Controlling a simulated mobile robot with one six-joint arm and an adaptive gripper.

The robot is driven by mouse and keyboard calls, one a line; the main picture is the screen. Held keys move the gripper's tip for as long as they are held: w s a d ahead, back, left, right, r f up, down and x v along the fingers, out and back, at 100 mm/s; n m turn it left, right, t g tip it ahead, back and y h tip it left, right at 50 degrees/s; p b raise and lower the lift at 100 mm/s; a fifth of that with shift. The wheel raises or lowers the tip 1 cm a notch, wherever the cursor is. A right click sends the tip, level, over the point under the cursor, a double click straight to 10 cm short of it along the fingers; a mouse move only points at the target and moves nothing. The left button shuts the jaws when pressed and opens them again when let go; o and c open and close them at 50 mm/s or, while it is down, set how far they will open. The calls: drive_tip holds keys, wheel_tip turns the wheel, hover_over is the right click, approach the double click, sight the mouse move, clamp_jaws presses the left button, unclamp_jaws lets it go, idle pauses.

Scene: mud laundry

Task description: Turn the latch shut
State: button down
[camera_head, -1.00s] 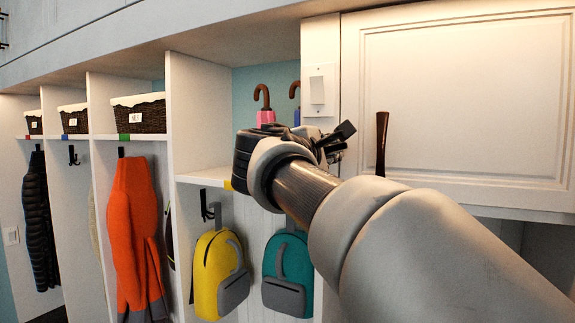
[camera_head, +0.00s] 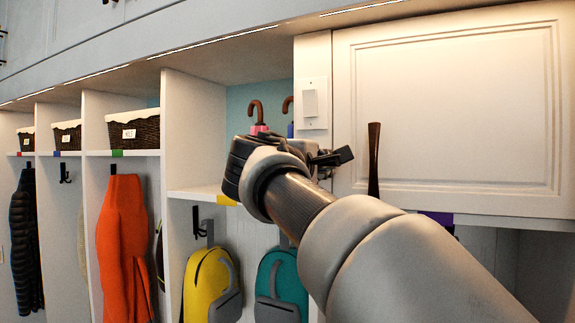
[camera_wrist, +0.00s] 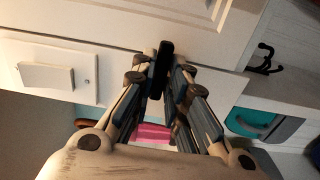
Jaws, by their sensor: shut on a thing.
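The latch shows as a dark bar (camera_wrist: 161,68) between my fingertips in the wrist view, against the seam of the white cabinet. In the head view, a black lever end (camera_head: 332,157) sticks out to the right of my gripper (camera_head: 312,158), at the lower left of the white cabinet door (camera_head: 455,105). My gripper (camera_wrist: 164,82) is shut on the latch. Its fingers and wrist hide most of the latch and its mount, so its exact turn is hard to tell.
A dark brown upright handle (camera_head: 374,160) stands close right of my gripper. A white switch plate (camera_head: 311,103) is just above. Left are cubbies with baskets (camera_head: 134,131), an orange coat (camera_head: 124,245), yellow (camera_head: 211,285) and teal (camera_head: 283,285) backpacks, and a pink umbrella (camera_wrist: 153,133).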

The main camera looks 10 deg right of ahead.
drive_tip(key=c, duration=1.6)
unclamp_jaws()
drive_tip(key=shift+c, duration=0.2)
drive_tip(key=shift+s, duration=0.1)
drive_tip(key=v, duration=1.2)
drive_tip(key=s+d+f+m+g+y+b, duration=0.1)
drive_tip(key=s+d+f+g, duration=0.15)
drive_tip(key=f, duration=0.55)
drive_tip(key=s+d+f+m+g+y+b, duration=0.15)
drive_tip(key=s+d+f, duration=0.25)
drive_tip(key=f, duration=0.5)
drive_tip(key=s+d+f+m+g+y+b, duration=0.1)
drive_tip(key=s+d+f+g+y, duration=0.2)
drive_tip(key=f, duration=0.5)
drive_tip(key=s+a+f+m+g+y+b, duration=0.1)
drive_tip(key=s+a+f+m+y, duration=0.1)
drive_tip(key=s+f, duration=0.7)
drive_tip(key=s+a+f+m+g+y+b, duration=0.1)
drive_tip(key=s+f+m, duration=0.4)
drive_tip(key=f, duration=1)
drive_tip(key=s+a+g+y, duration=0.1)
drive_tip(key=s, duration=0.2)
drive_tip(key=shift+s+a, duration=0.15)
drive_tip(key=shift+s, duration=0.2)
